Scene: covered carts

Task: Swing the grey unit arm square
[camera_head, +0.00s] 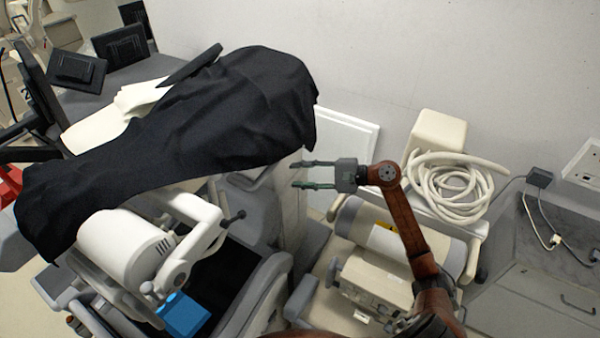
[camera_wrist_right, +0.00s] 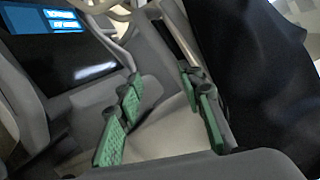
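A pale grey unit (camera_head: 125,245) with a rounded housing stands at the lower left in the head view. Its jointed arm (camera_head: 200,225) reaches right and ends in a small dark handle (camera_head: 236,217). A black cover (camera_head: 215,115) drapes over the cart behind and hides its top. My right gripper (camera_head: 295,174) is open and empty, pointing left, to the right of the handle and apart from it. In the right wrist view its green-padded fingers (camera_wrist_right: 160,82) are spread, with the black cover (camera_wrist_right: 255,70) on the right. My left gripper is not in view.
A beige machine (camera_head: 375,270) with a coiled white hose (camera_head: 455,187) stands below and right of my right gripper. A white wall closes the back. A grey cabinet (camera_head: 545,285) stands at far right.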

